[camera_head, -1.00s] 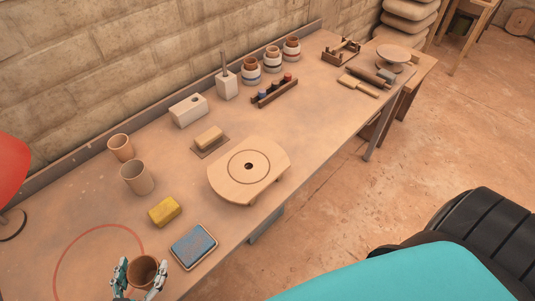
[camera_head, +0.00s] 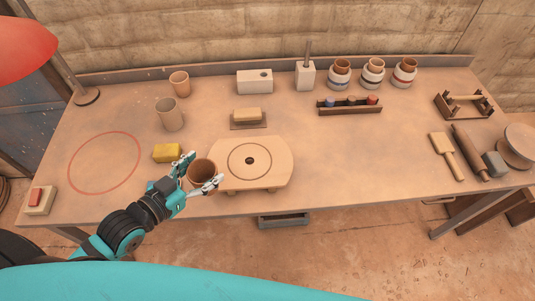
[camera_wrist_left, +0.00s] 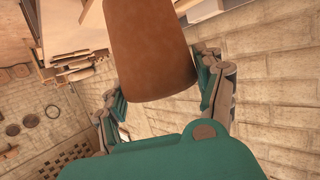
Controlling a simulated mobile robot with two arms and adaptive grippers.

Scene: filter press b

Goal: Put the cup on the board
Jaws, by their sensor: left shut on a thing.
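My left gripper (camera_head: 199,172) is shut on a brown clay cup (camera_head: 202,178), with a finger on each side of it. The cup stays roughly upright, just left of the round-topped wooden board (camera_head: 272,163) and in front of its left edge. I cannot tell how high above the table it is. In the left wrist view the cup (camera_wrist_left: 150,50) fills the space between the fingers (camera_wrist_left: 160,92). The board has a ring and a dark centre hole, and its top is bare. My right gripper is not in view.
A yellow sponge (camera_head: 167,152) lies left of the cup. Two other cups, one tan (camera_head: 169,115) and one orange-brown (camera_head: 180,84), stand behind. A block on a plate (camera_head: 247,115) sits behind the board. A red ring (camera_head: 104,163) marks the table (camera_head: 330,150) at left.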

